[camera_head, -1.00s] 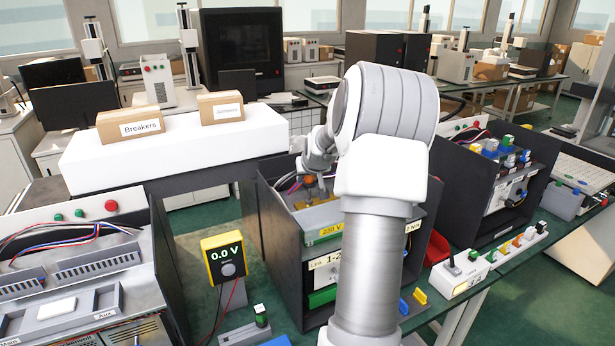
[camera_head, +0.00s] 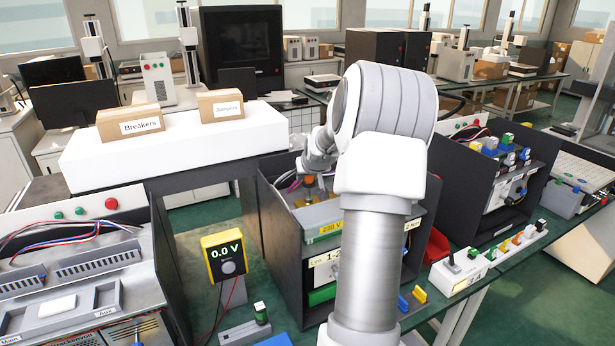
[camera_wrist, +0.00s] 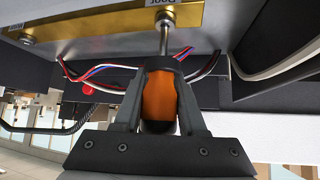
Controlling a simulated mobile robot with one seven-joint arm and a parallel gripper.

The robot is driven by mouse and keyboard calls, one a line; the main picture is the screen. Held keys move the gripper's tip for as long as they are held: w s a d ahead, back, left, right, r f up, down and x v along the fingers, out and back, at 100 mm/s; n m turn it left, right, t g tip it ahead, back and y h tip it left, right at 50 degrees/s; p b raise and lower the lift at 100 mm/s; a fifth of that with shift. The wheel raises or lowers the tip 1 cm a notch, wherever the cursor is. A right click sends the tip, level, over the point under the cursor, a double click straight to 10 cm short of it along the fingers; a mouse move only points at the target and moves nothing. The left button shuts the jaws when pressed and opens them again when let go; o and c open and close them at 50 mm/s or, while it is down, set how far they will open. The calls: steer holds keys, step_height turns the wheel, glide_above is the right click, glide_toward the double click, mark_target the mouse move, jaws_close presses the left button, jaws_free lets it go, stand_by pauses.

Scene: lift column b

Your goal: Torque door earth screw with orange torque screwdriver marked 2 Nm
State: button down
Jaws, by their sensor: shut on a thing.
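The orange torque screwdriver (camera_wrist: 160,97) is between the fingers of my gripper (camera_wrist: 160,112) in the wrist view. My gripper is shut on its handle. Its metal shaft (camera_wrist: 164,40) runs to a brass bar (camera_wrist: 110,18), at the end labelled Door. The tip meets the screw head (camera_wrist: 165,16) there, or nearly so; I cannot tell if it is seated. In the head view the orange handle (camera_head: 310,181) shows small, above the cabinet (camera_head: 285,240), partly behind my arm. The 2 Nm marking on the tool is not readable.
A second screw (camera_wrist: 27,40) sits at the bar's other end. Red, blue, white and black wires (camera_wrist: 105,72) run beneath the bar. Dark cabinet walls stand close around my gripper. A yellow meter (camera_head: 223,257) reading 0.0 V stands left of the cabinet.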

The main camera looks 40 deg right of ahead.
steer(key=shift+f, duration=0.2)
steer(key=shift+c, duration=2)
jaws_free()
steer(key=shift+r, duration=0.1)
steer(key=v, duration=1.7)
steer(key=shift+b, duration=0.35)
steer(key=shift+s+r, duration=0.1)
